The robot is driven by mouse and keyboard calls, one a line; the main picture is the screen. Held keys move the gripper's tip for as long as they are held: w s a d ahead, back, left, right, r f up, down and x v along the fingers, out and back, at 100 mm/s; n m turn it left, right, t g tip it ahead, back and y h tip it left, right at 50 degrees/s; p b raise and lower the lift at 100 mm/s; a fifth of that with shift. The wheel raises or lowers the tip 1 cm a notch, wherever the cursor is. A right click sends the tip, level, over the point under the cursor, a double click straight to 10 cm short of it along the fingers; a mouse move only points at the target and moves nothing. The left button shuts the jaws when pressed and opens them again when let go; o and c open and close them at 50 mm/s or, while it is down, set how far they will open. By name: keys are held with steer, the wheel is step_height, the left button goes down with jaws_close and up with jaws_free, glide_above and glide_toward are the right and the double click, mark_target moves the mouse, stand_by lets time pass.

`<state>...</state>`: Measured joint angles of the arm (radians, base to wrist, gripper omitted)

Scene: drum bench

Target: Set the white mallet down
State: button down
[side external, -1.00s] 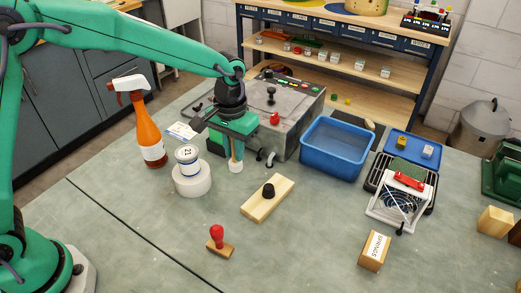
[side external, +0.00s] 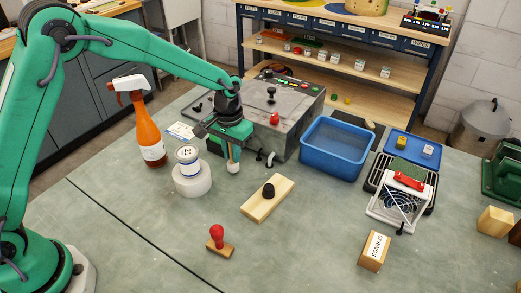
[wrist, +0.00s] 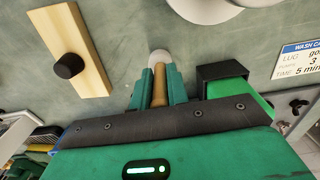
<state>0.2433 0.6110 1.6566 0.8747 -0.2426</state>
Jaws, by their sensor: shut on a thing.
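The white mallet has a pale round head (side external: 234,168) and a tan wooden handle. My gripper (side external: 231,149) is shut on the handle, with the head hanging below the fingers, close to the bench top (side external: 300,235). I cannot tell whether the head touches the bench. In the wrist view the green fingers (wrist: 158,88) clasp the tan handle (wrist: 160,85) from both sides, and the white head (wrist: 160,57) shows just beyond the fingertips. The upper end of the handle is hidden by the gripper.
A grey control box (side external: 296,125) is behind on the right. A wooden block with a black knob (side external: 267,200) lies in front. Bare bench lies around the red-handled stamp (side external: 218,241).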

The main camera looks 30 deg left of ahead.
steer(key=shift+f, duration=0.65)
steer(key=shift+f, duration=0.15)
steer(key=c, duration=1.4)
jaws_free()
steer(key=shift+o, duration=0.2)
step_height(320, 180, up, 12)
steer(key=shift+r, duration=0.15)
steer(key=shift+r, duration=0.1)
